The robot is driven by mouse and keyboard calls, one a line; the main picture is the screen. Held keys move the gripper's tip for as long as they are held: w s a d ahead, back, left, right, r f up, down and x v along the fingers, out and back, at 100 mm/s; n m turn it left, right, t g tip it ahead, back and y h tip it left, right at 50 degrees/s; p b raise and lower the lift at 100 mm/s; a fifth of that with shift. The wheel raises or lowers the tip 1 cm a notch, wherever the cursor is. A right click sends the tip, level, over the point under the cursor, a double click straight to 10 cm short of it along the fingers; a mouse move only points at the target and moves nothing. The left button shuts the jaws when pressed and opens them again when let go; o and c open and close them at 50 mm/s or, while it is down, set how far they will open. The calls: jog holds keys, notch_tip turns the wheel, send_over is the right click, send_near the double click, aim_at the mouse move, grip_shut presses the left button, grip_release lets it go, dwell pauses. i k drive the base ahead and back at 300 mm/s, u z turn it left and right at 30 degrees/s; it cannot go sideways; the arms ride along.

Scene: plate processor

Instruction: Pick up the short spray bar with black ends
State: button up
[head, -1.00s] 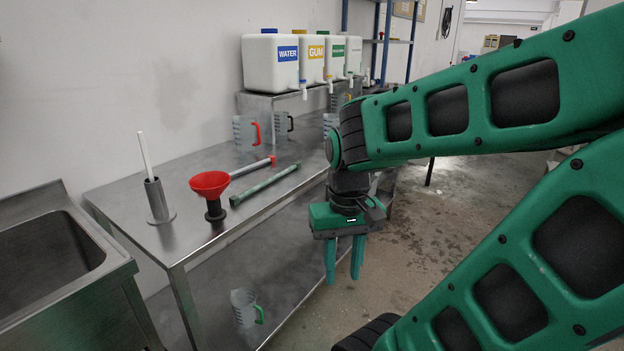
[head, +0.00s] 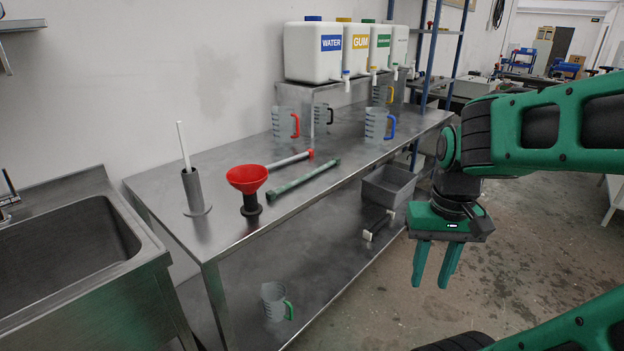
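A short bar (head: 377,225) lies on the lower shelf, in front of a grey metal bin. It looks dark along its length with a pale near end; it is too small to tell whether its ends are black. On the table top lie a white bar with red ends (head: 290,160) and a green bar (head: 303,180); neither shows black ends. My gripper (head: 430,284) hangs fingers down, to the right of the short bar in the picture and clear of the table. Its two fingers are apart, with nothing between them.
The steel table (head: 235,218) also bears a red funnel (head: 247,179), a metal holder (head: 195,193) and several jugs. The grey bin (head: 388,187) and a green-handled jug (head: 276,302) stand on the lower shelf. A sink (head: 70,250) is at left. Floor at right is open.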

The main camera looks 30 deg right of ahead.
aim_at(270, 195)
jog(key=i, duration=1)
jog(key=u, duration=0.1)
